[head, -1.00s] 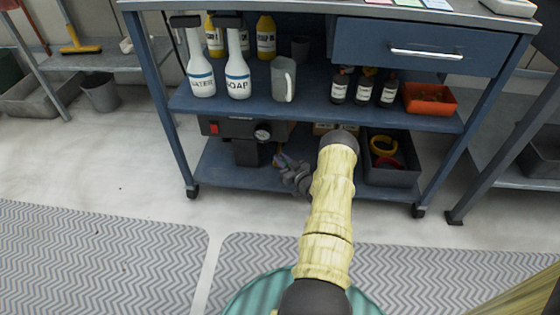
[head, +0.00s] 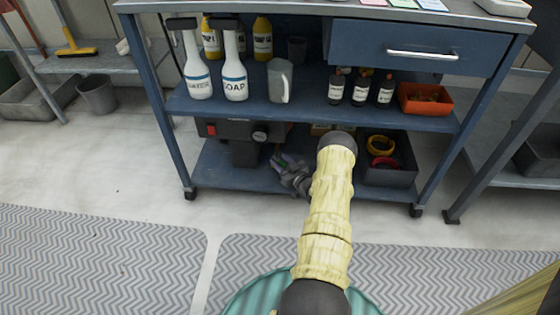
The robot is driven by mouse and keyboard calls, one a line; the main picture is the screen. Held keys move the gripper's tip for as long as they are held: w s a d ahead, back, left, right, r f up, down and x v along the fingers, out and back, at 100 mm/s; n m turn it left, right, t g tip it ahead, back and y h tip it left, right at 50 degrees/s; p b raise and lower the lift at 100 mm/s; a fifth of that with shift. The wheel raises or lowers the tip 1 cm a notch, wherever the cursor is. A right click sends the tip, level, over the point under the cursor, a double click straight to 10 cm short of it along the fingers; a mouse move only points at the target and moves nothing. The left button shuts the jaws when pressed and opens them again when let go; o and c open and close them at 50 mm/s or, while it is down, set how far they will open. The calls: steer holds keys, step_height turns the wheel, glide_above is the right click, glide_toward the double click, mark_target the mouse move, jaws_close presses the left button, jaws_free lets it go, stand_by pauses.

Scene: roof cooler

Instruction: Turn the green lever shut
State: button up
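The green lever cannot be made out clearly. A small greenish and purplish bit (head: 277,157) shows on the lower shelf, right of a dark machine (head: 238,143) with a red switch and a round gauge. I cannot tell whether it is the lever. My gripper (head: 281,166) appears as a dark grey shape low over the lower shelf, right at that bit. My arm's elbow hides part of the view to its right. The fingers are too small to tell open from shut, or whether they touch anything.
The blue cart's middle shelf (head: 310,112) lies above my gripper and holds bottles, a jug (head: 280,82) and an orange bin (head: 425,99). A dark bin (head: 390,177) with yellow and red rings stands right on the lower shelf.

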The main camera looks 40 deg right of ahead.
steer(key=s+p, duration=0.7)
steer(key=s, duration=1)
steer(key=shift+d, duration=0.3)
